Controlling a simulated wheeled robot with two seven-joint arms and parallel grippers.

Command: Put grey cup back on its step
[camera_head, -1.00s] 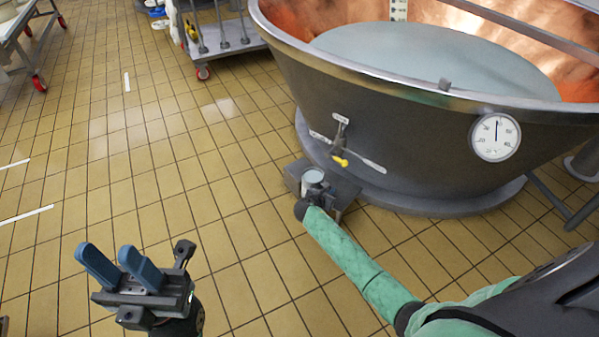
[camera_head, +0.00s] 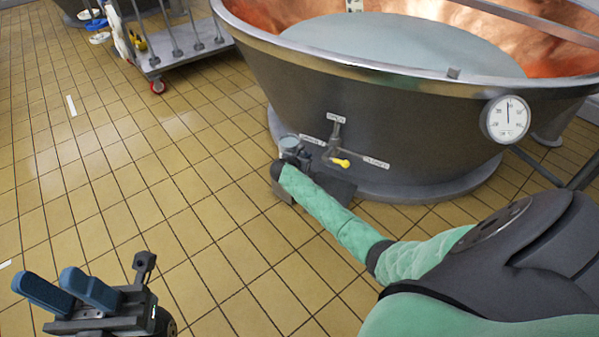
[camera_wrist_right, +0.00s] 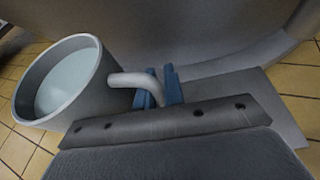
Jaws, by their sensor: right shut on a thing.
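The grey cup (camera_head: 289,144) is at the end of my right arm, close to the vat's foot. In the right wrist view the grey cup (camera_wrist_right: 108,95) is slightly tilted and holds a pale liquid. My right gripper (camera_wrist_right: 161,88) has its blue fingers shut on the cup's handle (camera_wrist_right: 133,80). The grey step (camera_head: 338,191) lies on the floor against the vat, partly hidden by my right forearm. It also shows in the right wrist view (camera_wrist_right: 262,95), right of the cup. My left gripper (camera_head: 46,286) is open and empty at the lower left.
The large vat (camera_head: 400,130) with pale liquid fills the upper right. A wheeled trolley (camera_head: 180,50) stands at the back.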

